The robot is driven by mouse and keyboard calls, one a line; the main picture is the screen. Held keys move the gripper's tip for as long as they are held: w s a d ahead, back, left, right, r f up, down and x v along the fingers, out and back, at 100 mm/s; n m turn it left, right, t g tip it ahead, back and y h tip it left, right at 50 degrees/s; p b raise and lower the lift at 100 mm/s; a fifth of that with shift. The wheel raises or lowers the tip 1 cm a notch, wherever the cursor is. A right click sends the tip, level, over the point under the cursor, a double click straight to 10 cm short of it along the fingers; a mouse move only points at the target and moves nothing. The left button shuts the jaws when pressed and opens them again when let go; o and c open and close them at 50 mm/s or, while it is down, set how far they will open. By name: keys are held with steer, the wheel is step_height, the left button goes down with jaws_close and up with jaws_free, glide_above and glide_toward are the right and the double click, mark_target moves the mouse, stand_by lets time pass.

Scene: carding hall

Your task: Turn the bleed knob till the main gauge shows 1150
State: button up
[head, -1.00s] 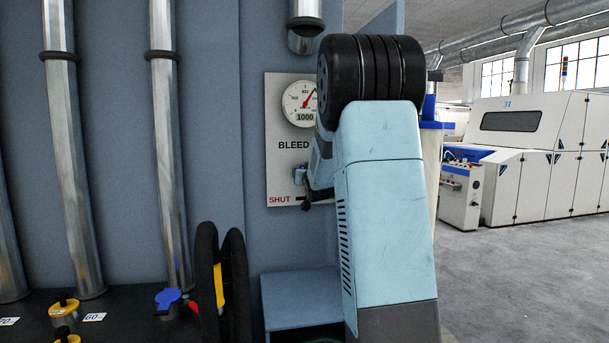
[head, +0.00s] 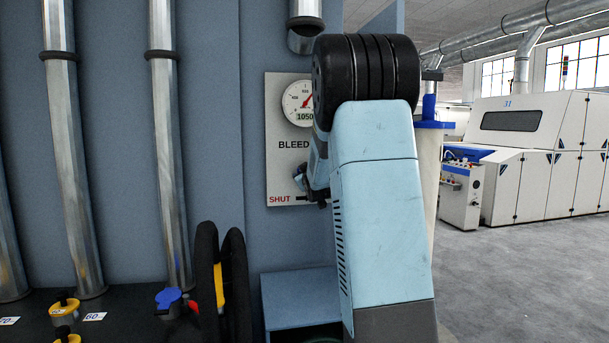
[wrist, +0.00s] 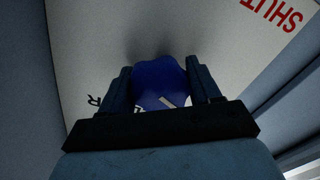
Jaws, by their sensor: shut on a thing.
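The main gauge (head: 298,102) is a round white dial with a red needle on the panel, and its readout shows 1050. My arm covers its right edge. The bleed panel (head: 285,170) carries the words BLEED and, lower down, SHUT in red. In the wrist view the blue bleed knob (wrist: 160,82) sits between the two fingers of my gripper (wrist: 160,88), which is shut on it. A pale mark shows on the knob's near part. In the head view my arm hides most of the knob.
Metal pipes (head: 172,170) run down the blue wall at left. Below stand yellow-topped valves (head: 64,306), a blue one (head: 168,298) and a black wheel (head: 222,285). A blue box (head: 297,298) juts out under the panel. Open grey floor lies at right before white machines (head: 540,150).

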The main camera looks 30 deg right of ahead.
steer(key=n, duration=0.5)
steer(key=shift+a+f+n, duration=0.1)
steer(key=shift+a+n, duration=0.05)
steer(key=shift+n, duration=0.15)
steer(key=n, duration=0.5)
steer(key=shift+f+n, duration=0.15)
steer(key=shift+n, duration=0.25)
steer(key=shift+a+f, duration=0.1)
steer(key=o, duration=1)
steer(key=shift+r, duration=0.2)
steer(key=shift+s+r, duration=0.1)
steer(key=shift+s, duration=0.4)
steer(key=v, duration=1.2)
steer(key=shift+s+a, duration=0.15)
steer(key=shift+s, duration=0.2)
